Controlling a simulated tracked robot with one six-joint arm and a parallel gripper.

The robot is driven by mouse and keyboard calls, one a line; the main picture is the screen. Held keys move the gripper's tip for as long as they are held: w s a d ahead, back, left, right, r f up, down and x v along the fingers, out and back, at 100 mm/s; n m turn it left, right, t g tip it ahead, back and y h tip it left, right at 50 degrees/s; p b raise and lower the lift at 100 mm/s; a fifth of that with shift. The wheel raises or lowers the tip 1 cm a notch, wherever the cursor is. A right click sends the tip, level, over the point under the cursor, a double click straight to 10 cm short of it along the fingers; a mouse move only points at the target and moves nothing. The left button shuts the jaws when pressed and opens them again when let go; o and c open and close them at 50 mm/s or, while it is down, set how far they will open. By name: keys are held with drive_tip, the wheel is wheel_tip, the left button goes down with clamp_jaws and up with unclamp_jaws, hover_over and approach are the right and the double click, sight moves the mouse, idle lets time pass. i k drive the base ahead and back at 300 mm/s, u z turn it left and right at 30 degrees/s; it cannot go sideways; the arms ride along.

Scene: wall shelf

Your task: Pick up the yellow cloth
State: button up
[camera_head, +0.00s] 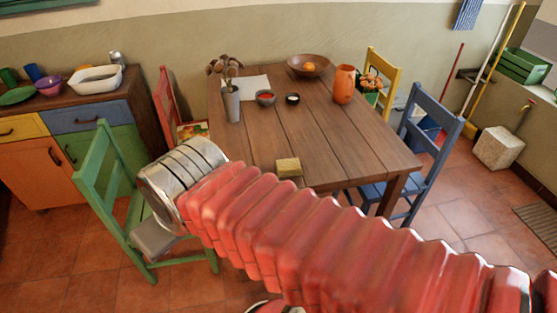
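A small yellow folded cloth (288,167) with a block-like shape lies on the wooden table (330,150), close to its front edge. My red ribbed arm crosses the lower part of the view and ends in a silver cylinder at the left. My gripper (155,238) shows only as a grey piece below that cylinder, over the green chair. It is to the left of the cloth and apart from it. Its fingertips cannot be made out, so whether it is open or shut does not show.
A vase with a dried plant (232,103), small bowls (265,98), a fruit bowl (308,66) and an orange jar (344,85) stand farther back on the table. Green (105,190), red, yellow and blue (428,150) chairs surround it. The tabletop right of the cloth is clear.

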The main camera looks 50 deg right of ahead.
sight(288, 168)
drive_tip(key=u, duration=0.05)
drive_tip(key=i, duration=0.95)
